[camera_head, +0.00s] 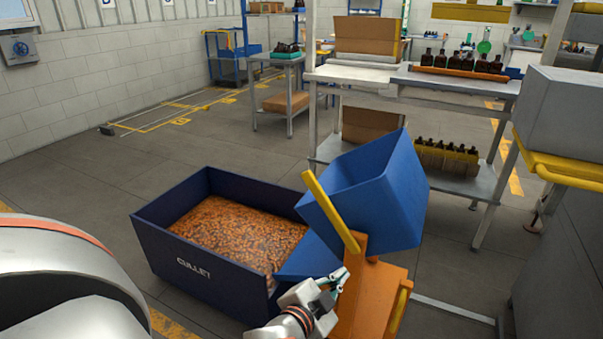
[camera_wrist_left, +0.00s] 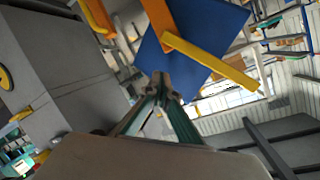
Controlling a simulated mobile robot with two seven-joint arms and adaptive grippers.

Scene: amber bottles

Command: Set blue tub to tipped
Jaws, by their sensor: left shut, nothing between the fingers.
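The blue tub (camera_head: 372,195) sits tilted on an orange stand (camera_head: 370,300), its open side leaning toward the left. A yellow bar (camera_head: 330,211) runs along its near side; the bar also shows in the left wrist view (camera_wrist_left: 210,62), in front of the tub (camera_wrist_left: 195,40). The dark blue cullet bin (camera_head: 205,272) stands at the left of the tub and holds amber pieces. My left gripper (camera_head: 342,277) is shut and empty, below the yellow bar and beside the orange stand. In the left wrist view its fingers (camera_wrist_left: 160,85) point toward the tub. My right gripper does not show.
A metal shelf bench (camera_head: 380,74) with boxes and bottles stands behind the tub. A grey cabinet (camera_head: 565,115) with a yellow-edged shelf is at the right. Open floor (camera_head: 80,180) lies left of and behind the bin.

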